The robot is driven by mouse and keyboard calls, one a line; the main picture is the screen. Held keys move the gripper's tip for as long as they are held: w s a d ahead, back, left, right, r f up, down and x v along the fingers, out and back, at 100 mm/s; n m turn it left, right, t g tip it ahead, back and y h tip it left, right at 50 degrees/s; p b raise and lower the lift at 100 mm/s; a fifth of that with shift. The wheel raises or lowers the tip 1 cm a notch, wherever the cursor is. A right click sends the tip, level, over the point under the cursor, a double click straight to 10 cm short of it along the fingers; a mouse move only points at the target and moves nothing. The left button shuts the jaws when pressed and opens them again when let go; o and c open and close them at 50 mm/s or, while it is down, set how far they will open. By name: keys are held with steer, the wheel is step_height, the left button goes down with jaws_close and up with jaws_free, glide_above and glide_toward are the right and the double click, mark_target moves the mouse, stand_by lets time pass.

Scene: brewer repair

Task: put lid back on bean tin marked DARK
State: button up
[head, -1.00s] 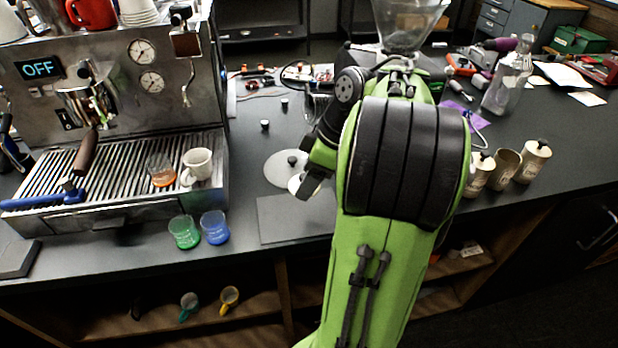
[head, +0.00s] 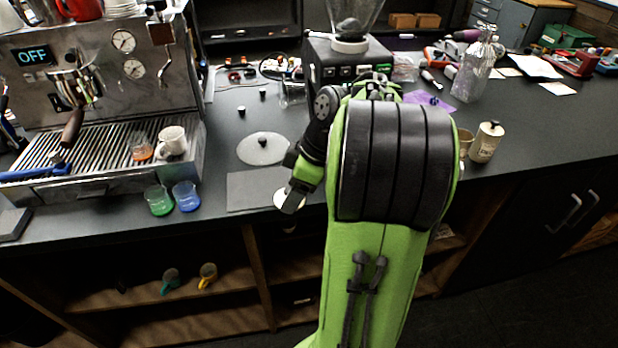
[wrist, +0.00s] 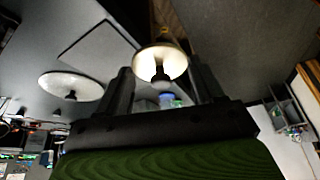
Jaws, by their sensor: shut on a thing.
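My gripper (head: 292,202) is shut on a pale round lid (head: 281,198) in the head view. The lid with its dark knob also shows between the fingers in the wrist view (wrist: 160,62). It is held near the front edge of the counter, beside the grey mat's right end. An open cream tin (head: 465,141) stands at right, partly hidden behind my arm. A lidded cream tin (head: 486,143) with a black knob stands to its right. The tins' markings are too small to read.
A grey mat (head: 250,190) and a larger round disc with a knob (head: 263,149) lie on the counter. Green (head: 159,200) and blue (head: 186,195) cups stand by the espresso machine (head: 100,100). A grinder (head: 347,60) and glass bottle (head: 472,70) stand behind my arm.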

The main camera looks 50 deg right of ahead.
steer(key=w+a+f+n, duration=0.1)
steer(key=w+a+f, duration=0.2)
steer(key=a+f, duration=0.2)
steer(key=w+a+f+n, duration=0.1)
steer(key=w+a+f, duration=0.2)
steer(key=a+f, duration=0.2)
steer(key=w+a+f+n+g+y, duration=0.1)
steer(key=w+a+f, duration=0.2)
steer(key=a+f, duration=0.3)
steer(key=shift+w+a+f+n, duration=0.1)
steer(key=shift+w+a+n, duration=0.1)
steer(key=shift+a, duration=0.3)
steer(key=shift+w+a+n, duration=0.1)
steer(key=shift+a+n, duration=0.1)
steer(key=shift+a, duration=0.25)
steer(key=shift+d, duration=0.1)
steer(key=shift+s, duration=0.1)
